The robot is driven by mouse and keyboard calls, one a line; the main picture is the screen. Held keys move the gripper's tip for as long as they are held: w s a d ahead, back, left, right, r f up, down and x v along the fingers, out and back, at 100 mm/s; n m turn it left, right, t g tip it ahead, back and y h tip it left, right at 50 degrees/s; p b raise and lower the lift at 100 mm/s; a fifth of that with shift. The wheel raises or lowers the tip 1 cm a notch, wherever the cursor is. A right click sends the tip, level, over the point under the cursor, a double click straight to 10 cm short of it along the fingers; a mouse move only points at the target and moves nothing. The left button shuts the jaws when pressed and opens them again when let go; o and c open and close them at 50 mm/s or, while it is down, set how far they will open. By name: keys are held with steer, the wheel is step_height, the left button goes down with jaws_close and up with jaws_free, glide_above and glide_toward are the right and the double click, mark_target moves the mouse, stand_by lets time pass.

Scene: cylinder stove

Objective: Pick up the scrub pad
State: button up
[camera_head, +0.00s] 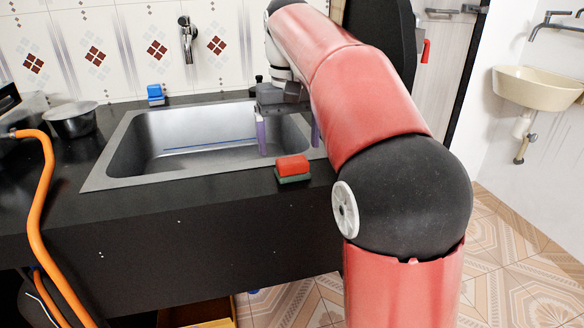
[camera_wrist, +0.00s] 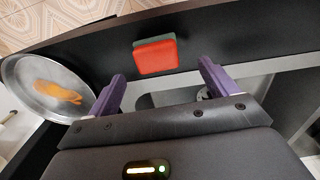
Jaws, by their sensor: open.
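The scrub pad (camera_head: 292,167) is a small block, red on top and green below. It lies on the black counter at the front right of the sink in the head view. It also shows in the wrist view (camera_wrist: 156,56), beyond the fingertips and roughly between their lines. My gripper (camera_head: 288,134) has purple fingers spread apart over the right part of the sink, behind the pad in the head view. In the wrist view my gripper (camera_wrist: 160,78) is open with nothing between its fingers. The fingers do not touch the pad.
A metal sink (camera_head: 120,150) is set into the counter. A blue sponge-like block (camera_head: 155,93) stands behind it, below a wall tap (camera_head: 188,40). A round pan (camera_wrist: 20,72) with something orange shows in the wrist view.

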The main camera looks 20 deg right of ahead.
mark_target(292, 160)
steer(key=f, duration=0.3)
steer(key=f+b, duration=0.1)
steer(key=f, duration=0.1)
steer(key=shift+s+d+f, duration=0.2)
steer(key=shift+s, duration=0.1)
steer(key=c, duration=1.1)
steer(key=shift+o, duration=0.2)
steer(key=shift+r, duration=0.15)
step_height(292, 160, up, 10)
steer(key=shift+f+p, duration=0.1)
steer(key=shift+p, duration=0.5)
